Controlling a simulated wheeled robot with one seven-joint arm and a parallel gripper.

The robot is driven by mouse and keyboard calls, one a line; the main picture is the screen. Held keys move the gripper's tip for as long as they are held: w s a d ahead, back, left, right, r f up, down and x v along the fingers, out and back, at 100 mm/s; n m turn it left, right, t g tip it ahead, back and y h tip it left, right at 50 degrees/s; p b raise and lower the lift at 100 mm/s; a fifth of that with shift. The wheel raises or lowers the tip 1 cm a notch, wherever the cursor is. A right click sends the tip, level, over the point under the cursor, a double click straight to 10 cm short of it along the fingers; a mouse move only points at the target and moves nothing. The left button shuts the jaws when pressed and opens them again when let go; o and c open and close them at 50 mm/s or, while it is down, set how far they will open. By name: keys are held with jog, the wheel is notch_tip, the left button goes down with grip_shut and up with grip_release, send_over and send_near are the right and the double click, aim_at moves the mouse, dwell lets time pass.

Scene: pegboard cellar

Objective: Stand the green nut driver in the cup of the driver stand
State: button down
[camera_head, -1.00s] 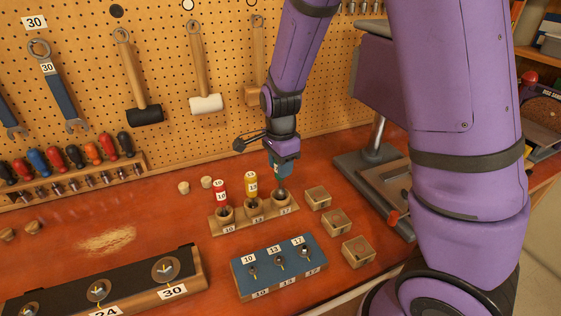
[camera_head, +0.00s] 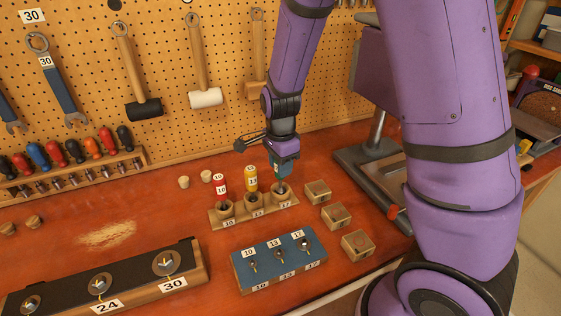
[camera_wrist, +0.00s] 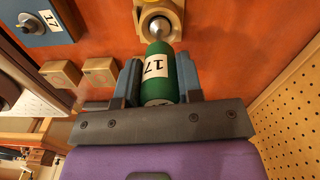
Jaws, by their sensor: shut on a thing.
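The green nut driver (camera_wrist: 158,72), labelled 17, is gripped by its handle between the two blue fingers of my gripper (camera_wrist: 160,82). In the head view my gripper (camera_head: 281,168) is above the right end of the wooden driver stand (camera_head: 240,220) and hides most of the driver. The driver points downward, with its metal end at the mouth of the stand's right cup (camera_wrist: 172,12), marked 17. How deep the end sits in the cup cannot be told. A red driver (camera_head: 220,186) and a yellow driver (camera_head: 251,180) stand in the other two cups.
A blue block (camera_head: 240,268) with several labelled fittings lies in front of the stand. A dark socket rail (camera_head: 60,290) is front left. The pegboard (camera_head: 170,60) rises behind.

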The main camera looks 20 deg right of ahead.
jog(key=shift+f, duration=0.5)
jog(key=c, duration=0.7)
grip_release()
jog(key=shift+r, duration=5)
